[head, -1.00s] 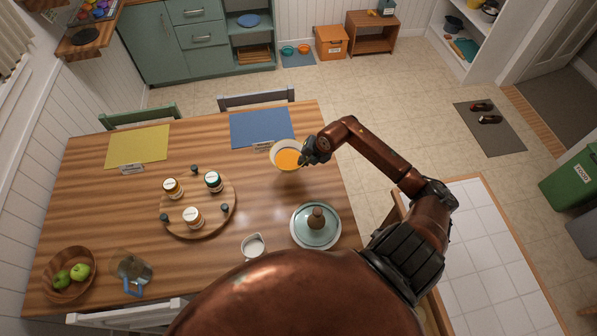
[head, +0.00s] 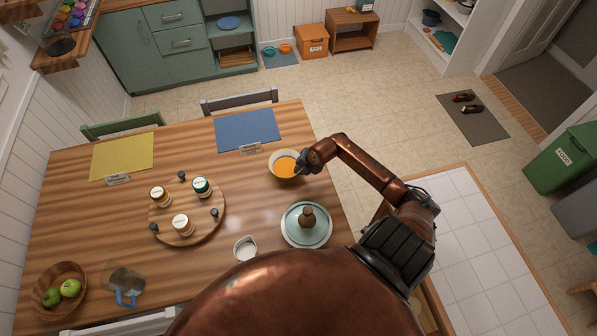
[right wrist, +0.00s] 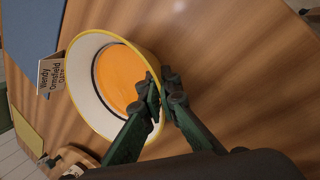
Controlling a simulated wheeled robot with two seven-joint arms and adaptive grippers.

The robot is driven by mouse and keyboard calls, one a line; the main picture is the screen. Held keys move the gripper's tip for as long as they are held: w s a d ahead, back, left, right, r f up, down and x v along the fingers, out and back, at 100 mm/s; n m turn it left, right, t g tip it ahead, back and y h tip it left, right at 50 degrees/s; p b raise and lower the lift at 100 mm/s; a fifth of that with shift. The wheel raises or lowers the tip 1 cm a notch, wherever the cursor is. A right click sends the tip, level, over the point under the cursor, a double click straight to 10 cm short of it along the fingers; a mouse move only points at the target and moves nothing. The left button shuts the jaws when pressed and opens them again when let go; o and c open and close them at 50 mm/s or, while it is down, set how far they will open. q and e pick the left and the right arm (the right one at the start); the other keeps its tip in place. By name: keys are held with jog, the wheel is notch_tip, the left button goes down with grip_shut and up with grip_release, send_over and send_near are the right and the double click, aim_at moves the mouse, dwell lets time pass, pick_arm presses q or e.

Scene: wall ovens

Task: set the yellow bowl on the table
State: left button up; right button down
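The yellow-rimmed bowl (head: 284,168), pale inside with orange contents, is over the right back part of the wooden table (head: 110,220). In the right wrist view the bowl (right wrist: 88,82) is close up, the table surface behind it. My right gripper (head: 304,165) is at the bowl's right rim. In the right wrist view its fingers (right wrist: 157,100) straddle the rim, one inside and one outside, and look closed on it. I cannot tell whether the bowl's base touches the table. My left gripper is not in view.
A blue placemat (head: 246,130) with a name card (head: 250,148) lies left of the bowl. A lidded dish (head: 307,225) and a small white jug (head: 245,248) stand nearer me. A round board (head: 205,222) holds jars. Bare wood surrounds the bowl.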

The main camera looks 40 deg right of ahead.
jog(key=shift+f, duration=0.3)
jog(key=c, duration=2.6)
grip_release()
jog(key=shift+f, duration=0.15)
jog(key=shift+c, duration=0.2)
jog(key=shift+o, duration=1.1)
jog(key=v, duration=1.2)
jog(key=shift+p, duration=0.3)
